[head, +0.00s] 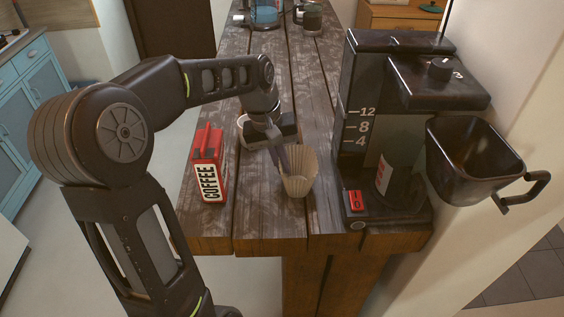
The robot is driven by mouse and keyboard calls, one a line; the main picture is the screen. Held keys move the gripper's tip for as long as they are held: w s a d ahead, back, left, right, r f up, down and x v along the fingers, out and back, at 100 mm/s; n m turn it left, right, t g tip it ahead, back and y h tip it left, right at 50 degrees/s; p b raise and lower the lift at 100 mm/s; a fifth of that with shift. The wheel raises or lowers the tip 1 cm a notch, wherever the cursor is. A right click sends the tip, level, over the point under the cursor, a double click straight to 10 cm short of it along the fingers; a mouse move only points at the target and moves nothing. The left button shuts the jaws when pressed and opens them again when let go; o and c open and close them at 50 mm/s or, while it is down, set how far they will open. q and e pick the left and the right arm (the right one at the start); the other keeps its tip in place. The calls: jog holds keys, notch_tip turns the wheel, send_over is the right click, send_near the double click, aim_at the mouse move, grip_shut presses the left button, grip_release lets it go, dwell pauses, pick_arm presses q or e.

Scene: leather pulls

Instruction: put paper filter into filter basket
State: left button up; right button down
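The pale, pleated paper filter (299,174) is near the front middle of the wooden table, open side up. My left gripper (284,160) points down at its left rim, and the fingers overlap or touch that rim. The fingers look close together, but I cannot tell whether they grip the paper. The black filter basket (473,165) is at the right, beside the coffee maker (400,125), with its open top up and its handle toward the lower right. It looks empty. My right gripper is out of view.
A red coffee package (207,165) stands left of the filter. The coffee maker's red switch (356,200) faces the front. Glassware (265,14) stands at the table's far end.

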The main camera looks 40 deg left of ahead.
pick_arm(q)
jog(key=o, duration=0.4)
jog(key=v, duration=1.2)
jog(key=shift+r, duration=0.2)
jog(key=shift+o, duration=0.4)
